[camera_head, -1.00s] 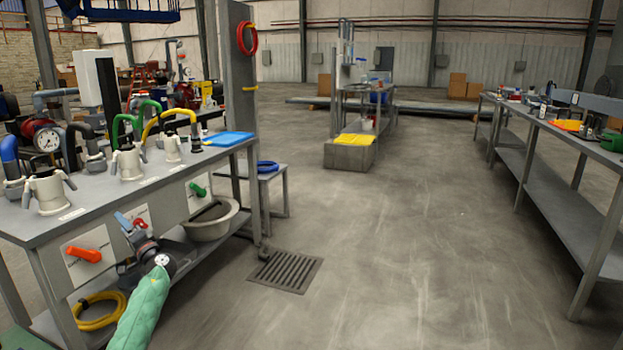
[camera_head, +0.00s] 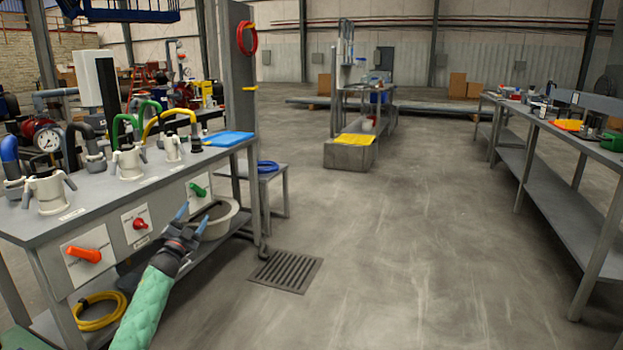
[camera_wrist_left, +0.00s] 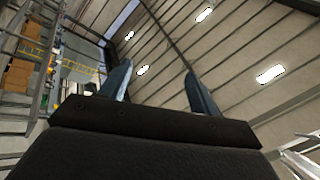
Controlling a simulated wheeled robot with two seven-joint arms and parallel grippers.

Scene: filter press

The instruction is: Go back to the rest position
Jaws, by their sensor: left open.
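My left gripper (camera_head: 192,218) is in front of the left workbench, with my green-sleeved forearm coming up from the bottom edge. Its two blue fingers are apart with nothing between them. In the left wrist view the spread fingers (camera_wrist_left: 157,88) point toward the ceiling, and the gap is empty. Beside it on the bench front are a red knob (camera_head: 140,224), an orange lever (camera_head: 84,254) and a green lever (camera_head: 197,189). I cannot tell whether the gripper touches anything; it looks clear of the knob. My right gripper is not in view.
The left workbench (camera_head: 100,200) carries several white fittings with coloured hoses and a blue tray (camera_head: 228,139). A pale basin (camera_head: 218,222) and a yellow hose coil (camera_head: 98,312) are below. A floor drain (camera_head: 286,271) lies right. The middle floor is clear. Another bench (camera_head: 560,200) stands right.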

